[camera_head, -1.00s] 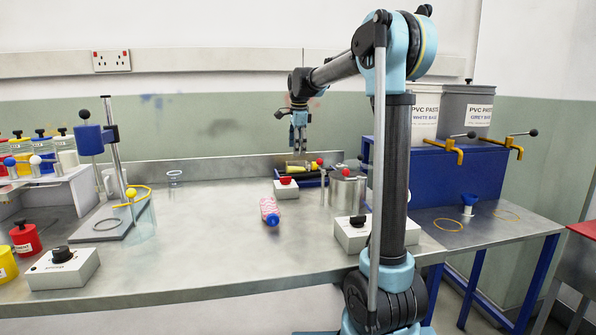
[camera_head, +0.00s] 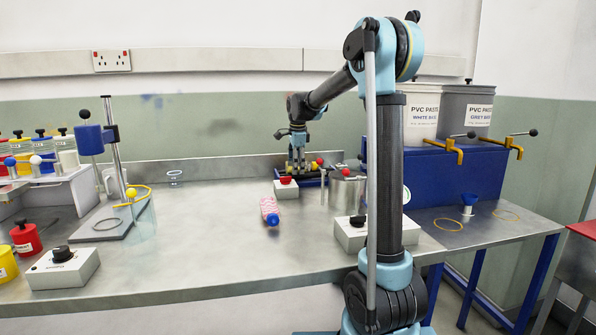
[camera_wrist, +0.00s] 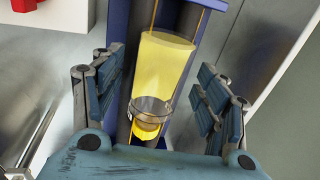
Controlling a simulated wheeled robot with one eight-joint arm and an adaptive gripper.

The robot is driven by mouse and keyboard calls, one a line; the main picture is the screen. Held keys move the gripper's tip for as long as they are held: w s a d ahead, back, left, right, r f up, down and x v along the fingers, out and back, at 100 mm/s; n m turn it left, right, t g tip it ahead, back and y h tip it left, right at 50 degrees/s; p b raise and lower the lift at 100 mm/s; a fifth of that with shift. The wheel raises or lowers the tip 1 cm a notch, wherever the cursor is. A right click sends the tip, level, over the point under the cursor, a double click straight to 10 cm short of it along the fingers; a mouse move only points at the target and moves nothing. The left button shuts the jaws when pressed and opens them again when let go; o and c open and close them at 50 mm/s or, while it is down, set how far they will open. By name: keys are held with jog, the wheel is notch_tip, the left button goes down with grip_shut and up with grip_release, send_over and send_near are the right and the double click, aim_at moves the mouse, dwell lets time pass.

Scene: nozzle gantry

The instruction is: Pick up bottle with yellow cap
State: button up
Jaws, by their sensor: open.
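In the wrist view, a yellow bottle (camera_wrist: 165,72) lies in a blue tray (camera_wrist: 116,22), with a clear collar and a yellow end nearest my palm. My gripper (camera_wrist: 160,80) is open, with one blue-padded finger on each side of the bottle. I see gaps between the bottle and both fingers, and it is not gripped. In the head view, my gripper (camera_head: 297,162) points down over the tray at the back of the bench and mostly hides the bottle.
A pink bottle with a blue cap (camera_head: 270,212) lies on the open bench. A box with a red button (camera_head: 286,188) stands just in front of the tray. A metal pot (camera_head: 347,190) stands to the right.

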jog(key=c, duration=1.2)
